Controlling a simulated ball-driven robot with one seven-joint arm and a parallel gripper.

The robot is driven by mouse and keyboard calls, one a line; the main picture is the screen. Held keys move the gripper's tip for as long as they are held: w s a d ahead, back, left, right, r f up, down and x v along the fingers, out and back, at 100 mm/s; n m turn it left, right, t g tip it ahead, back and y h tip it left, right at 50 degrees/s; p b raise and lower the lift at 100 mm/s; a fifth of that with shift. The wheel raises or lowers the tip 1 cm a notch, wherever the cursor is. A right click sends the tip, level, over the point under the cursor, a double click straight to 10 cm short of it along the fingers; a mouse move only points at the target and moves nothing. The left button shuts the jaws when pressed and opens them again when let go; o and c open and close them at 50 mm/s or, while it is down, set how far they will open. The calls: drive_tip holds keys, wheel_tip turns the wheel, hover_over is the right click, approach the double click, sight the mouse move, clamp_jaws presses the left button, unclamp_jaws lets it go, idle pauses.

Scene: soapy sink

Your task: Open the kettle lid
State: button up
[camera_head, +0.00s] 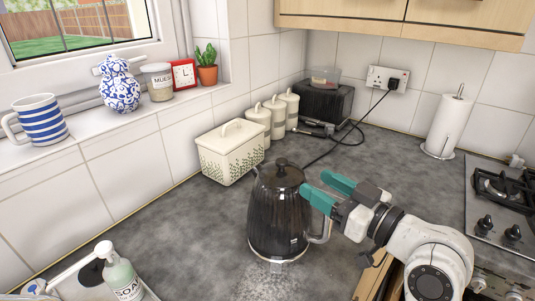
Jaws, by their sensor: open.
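The kettle (273,215) is dark grey and ribbed, and stands upright on the counter in the middle of the view. Its lid (282,172) sits on top with a round dark knob and looks closed. Its handle (322,229) is on the right side, partly under my gripper. My gripper (312,184) has teal fingers, spread apart and empty. It comes from the right and its fingertips are just right of the lid knob, near the kettle's upper rim. I cannot tell whether a finger touches the kettle.
A cream bread bin (228,157) and several canisters (275,118) stand behind the kettle. A black toaster (325,103) trails a cord across the counter. A paper towel roll (447,125) and hob (503,200) are right, a soap bottle (121,276) front left. The counter left of the kettle is clear.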

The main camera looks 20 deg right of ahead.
sight(287, 166)
drive_tip(key=p+x, duration=0.2)
drive_tip(key=x, duration=0.9)
drive_tip(key=shift+p, duration=0.4)
drive_tip(key=shift+c, duration=0.3)
clamp_jaws()
